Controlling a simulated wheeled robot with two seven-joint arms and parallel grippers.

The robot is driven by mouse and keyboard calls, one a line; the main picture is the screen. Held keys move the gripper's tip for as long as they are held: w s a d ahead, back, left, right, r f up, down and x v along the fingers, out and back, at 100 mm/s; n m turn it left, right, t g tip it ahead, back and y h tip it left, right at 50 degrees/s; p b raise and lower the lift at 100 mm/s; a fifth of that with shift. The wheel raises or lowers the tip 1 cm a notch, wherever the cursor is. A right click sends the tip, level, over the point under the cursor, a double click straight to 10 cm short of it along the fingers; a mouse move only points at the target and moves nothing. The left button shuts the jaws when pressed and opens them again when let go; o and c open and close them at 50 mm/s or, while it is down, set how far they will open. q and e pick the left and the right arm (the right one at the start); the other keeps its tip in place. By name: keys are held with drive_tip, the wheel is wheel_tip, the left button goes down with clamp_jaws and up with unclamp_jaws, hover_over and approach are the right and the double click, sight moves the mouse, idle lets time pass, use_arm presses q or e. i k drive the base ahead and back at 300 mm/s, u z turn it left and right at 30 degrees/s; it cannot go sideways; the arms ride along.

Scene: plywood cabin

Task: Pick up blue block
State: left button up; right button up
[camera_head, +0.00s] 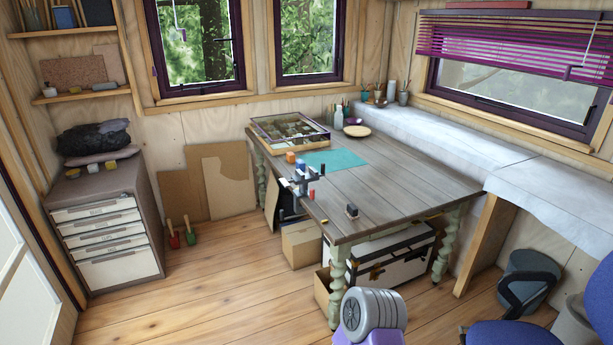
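A small blue block (300,164) appears to stand near the left edge of the wooden table (400,185). It is beside an orange block (290,157) and just behind a cluster of small dark, white and red pieces (303,184). The pieces are too small to tell apart clearly, and the cluster partly covers this area. A small dark block (352,210) stands alone nearer the table's front edge.
A teal mat (334,159) and a framed shallow box (290,130) lie farther back on the table. A plate (356,131) is behind the mat. A black-and-white trunk (395,262) and cardboard boxes (301,246) fill space underneath. A blue chair (515,333) stands right.

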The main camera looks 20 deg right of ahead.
sight(300, 163)
drive_tip(key=u, duration=0.3)
drive_tip(key=i, duration=4.4)
drive_tip(key=z, duration=1.8)
drive_tip(key=i, duration=1.2)
drive_tip(key=z, duration=0.9)
